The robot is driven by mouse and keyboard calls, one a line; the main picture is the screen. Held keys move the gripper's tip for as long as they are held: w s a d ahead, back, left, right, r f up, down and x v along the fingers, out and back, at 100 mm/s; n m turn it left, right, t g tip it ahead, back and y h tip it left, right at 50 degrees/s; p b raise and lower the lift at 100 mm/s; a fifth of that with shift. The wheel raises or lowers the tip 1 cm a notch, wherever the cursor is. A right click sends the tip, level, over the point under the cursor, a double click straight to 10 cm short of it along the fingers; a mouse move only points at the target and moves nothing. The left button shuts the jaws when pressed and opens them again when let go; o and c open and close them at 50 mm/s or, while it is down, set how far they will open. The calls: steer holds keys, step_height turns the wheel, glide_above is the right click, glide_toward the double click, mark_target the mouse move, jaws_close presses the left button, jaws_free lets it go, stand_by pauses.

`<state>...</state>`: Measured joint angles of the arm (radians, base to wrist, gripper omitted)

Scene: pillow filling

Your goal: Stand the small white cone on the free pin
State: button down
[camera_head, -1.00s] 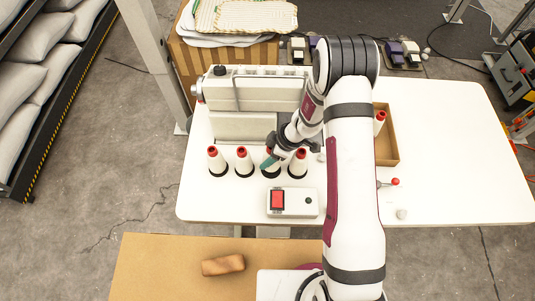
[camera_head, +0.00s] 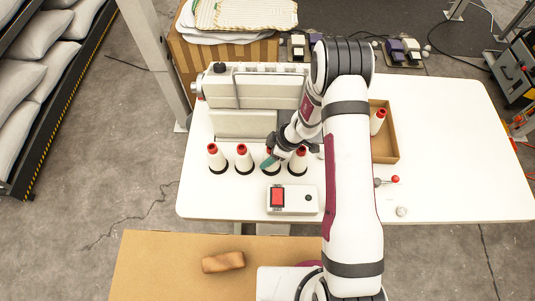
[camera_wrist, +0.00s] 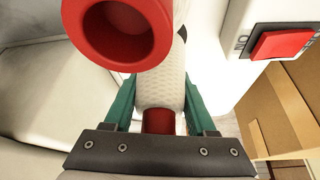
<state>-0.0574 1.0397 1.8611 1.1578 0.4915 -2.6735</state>
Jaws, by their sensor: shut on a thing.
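Several white cones with red tops stand in a row on black bases on the white table: one at the left end (camera_head: 214,160), a second (camera_head: 243,161), a third at my gripper, and one at the right (camera_head: 298,163). My gripper (camera_head: 268,162) is at the third place. In the wrist view its teal fingers (camera_wrist: 158,108) are shut on a white cone (camera_wrist: 172,88) with a red end. A large red cone top (camera_wrist: 118,30) is close to the camera there. The held cone's lower end is hidden, so I cannot tell whether it sits on a pin.
A control box with a red switch (camera_head: 277,197) stands in front of the row; the switch also shows in the wrist view (camera_wrist: 283,43). A cardboard box (camera_head: 386,151) at the right holds another white cone (camera_head: 377,122). A grey-white machine (camera_head: 258,88) stands behind.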

steer(key=shift+f, duration=0.15)
steer(key=shift+c, duration=0.7)
jaws_free()
steer(key=shift+r, duration=5)
